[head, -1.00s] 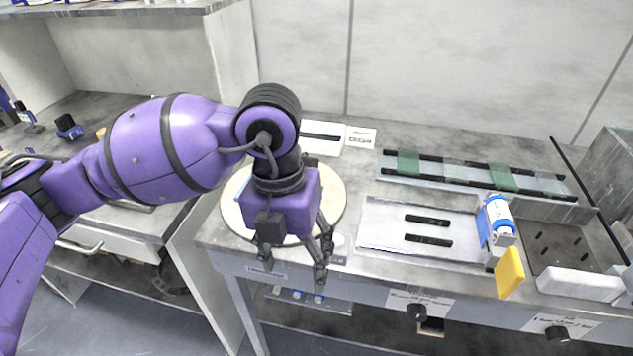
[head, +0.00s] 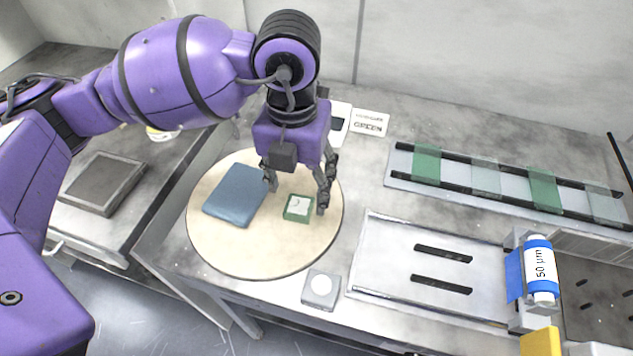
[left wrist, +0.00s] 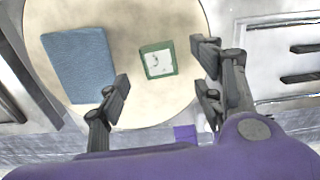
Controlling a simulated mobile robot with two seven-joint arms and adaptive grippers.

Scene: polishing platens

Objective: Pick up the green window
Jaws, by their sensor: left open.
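A small green square piece with a white marked face (head: 298,208) lies on the round cream platen (head: 225,255), and it also shows in the left wrist view (left wrist: 158,60). Green translucent panes, one of them at the rack's left (head: 427,165), alternate with clear ones on the rack at the back right. My left gripper (head: 297,192) is open and empty above the platen, close to the green square. In the left wrist view the fingers (left wrist: 163,78) are spread, with the square between and slightly beyond them. My right gripper is not seen.
A blue cloth-like pad (head: 235,196) lies left of the square on the platen. A white-topped grey block (head: 320,289) stands at the bench front. A metal tray with black slots (head: 385,285) and a bottle labelled 50 µm (head: 540,270) are to the right.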

